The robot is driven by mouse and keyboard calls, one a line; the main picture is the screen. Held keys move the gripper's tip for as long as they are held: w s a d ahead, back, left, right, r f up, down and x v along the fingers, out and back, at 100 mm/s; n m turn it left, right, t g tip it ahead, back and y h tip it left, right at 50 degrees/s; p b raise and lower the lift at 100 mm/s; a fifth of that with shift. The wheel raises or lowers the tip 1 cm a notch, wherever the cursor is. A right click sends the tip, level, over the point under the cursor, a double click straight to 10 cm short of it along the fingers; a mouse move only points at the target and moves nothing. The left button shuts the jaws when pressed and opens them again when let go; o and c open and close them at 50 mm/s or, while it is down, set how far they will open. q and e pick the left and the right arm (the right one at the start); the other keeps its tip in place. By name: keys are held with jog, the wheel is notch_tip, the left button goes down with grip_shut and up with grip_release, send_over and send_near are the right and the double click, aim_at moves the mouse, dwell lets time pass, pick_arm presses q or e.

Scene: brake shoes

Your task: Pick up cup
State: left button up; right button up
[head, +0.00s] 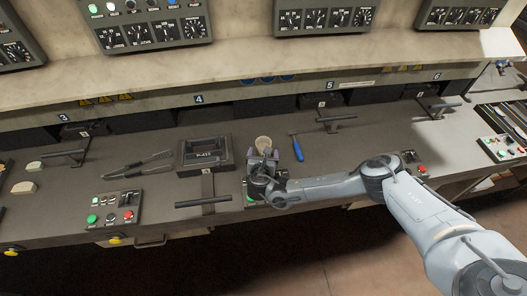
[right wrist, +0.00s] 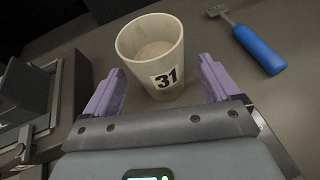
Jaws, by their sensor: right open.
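A cream cup (right wrist: 150,50) marked "31" stands upright on the bench in the right wrist view, its open top tilted toward the camera. It also shows in the head view (head: 263,142), just beyond the gripper. My right gripper (right wrist: 163,90) is open, with purple fingers on either side of the cup's near side. I cannot tell whether a finger touches it. In the head view the right gripper (head: 262,156) reaches in from the right, low over the bench. My left gripper is not in view.
A blue-handled tool (head: 297,148) lies right of the cup. A dark tray (head: 204,155) sits to its left, with tongs (head: 138,165) further left. A button panel (head: 115,208) and a black lever handle (head: 203,201) are near the front edge.

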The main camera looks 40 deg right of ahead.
aim_at(261, 142)
jog(key=shift+x, duration=1.4)
jog(key=shift+w+r, duration=0.1)
jog(key=c, duration=1.2)
jog(key=shift+o, duration=0.2)
jog(key=shift+r, duration=0.15)
